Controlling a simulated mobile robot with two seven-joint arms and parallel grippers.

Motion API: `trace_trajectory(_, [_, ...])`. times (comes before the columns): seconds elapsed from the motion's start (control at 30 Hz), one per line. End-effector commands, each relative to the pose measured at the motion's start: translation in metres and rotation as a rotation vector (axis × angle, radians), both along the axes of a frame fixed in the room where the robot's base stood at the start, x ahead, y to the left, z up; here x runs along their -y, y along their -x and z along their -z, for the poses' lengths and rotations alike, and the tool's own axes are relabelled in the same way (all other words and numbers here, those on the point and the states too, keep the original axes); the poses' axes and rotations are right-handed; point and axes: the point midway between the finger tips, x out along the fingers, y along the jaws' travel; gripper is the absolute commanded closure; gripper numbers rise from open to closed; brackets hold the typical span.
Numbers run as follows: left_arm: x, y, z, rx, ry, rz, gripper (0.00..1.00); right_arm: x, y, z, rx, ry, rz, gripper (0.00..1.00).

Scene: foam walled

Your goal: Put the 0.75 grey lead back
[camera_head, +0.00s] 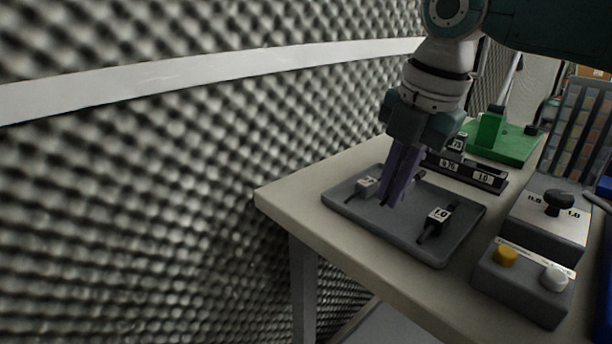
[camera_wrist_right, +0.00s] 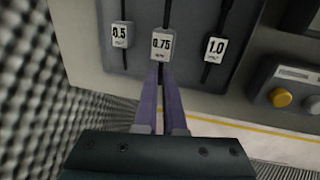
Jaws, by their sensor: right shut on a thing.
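My right gripper (camera_head: 386,202) points down at the grey tray (camera_head: 345,208) from above. In the right wrist view its purple fingers (camera_wrist_right: 160,72) are shut on the near end of the 0.75 lead (camera_wrist_right: 162,45), which has a white label and a dark body. In the head view the fingers mostly hide that lead. The 0.5 lead (camera_wrist_right: 121,35) lies to its left and the 1.0 lead (camera_wrist_right: 214,49) to its right. In the head view the 1.0 lead (camera_head: 438,216) lies on the tray. My left gripper is not in view.
A dark labelled rack (camera_head: 468,172) stands behind the tray, with a green stand (camera_head: 505,142) beyond. To the right are a knob box (camera_head: 545,215) and a box with yellow and white buttons (camera_head: 522,287). A foam wall (camera_head: 150,200) runs along the left.

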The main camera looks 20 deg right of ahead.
Motion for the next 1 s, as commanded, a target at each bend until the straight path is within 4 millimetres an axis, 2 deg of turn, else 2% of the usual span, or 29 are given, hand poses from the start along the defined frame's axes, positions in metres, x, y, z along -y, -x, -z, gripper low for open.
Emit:
trace_trajectory(0.03, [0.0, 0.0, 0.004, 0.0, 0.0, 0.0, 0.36, 0.0, 0.0, 0.011, -0.003, 0.0, 0.001, 1.0])
trace_trajectory(0.13, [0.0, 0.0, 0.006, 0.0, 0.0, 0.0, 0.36, 0.0, 0.0, 0.023, -0.001, 0.0, 0.0, 1.0])
trace_trajectory(0.53, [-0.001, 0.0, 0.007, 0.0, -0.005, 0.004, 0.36, 0.0, 0.0, 0.028, 0.0, 0.0, 0.0, 1.0])
trace_trajectory(0.57, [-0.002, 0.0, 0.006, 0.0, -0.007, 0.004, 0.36, 0.0, 0.0, 0.027, 0.0, 0.0, 0.0, 0.9])
trace_trajectory(0.8, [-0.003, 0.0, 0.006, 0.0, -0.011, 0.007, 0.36, 0.0, 0.0, 0.027, 0.0, 0.001, 0.0, 0.63])
trace_trajectory(1.0, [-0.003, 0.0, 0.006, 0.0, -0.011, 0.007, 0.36, 0.0, 0.0, 0.027, 0.0, 0.001, 0.0, 0.63])
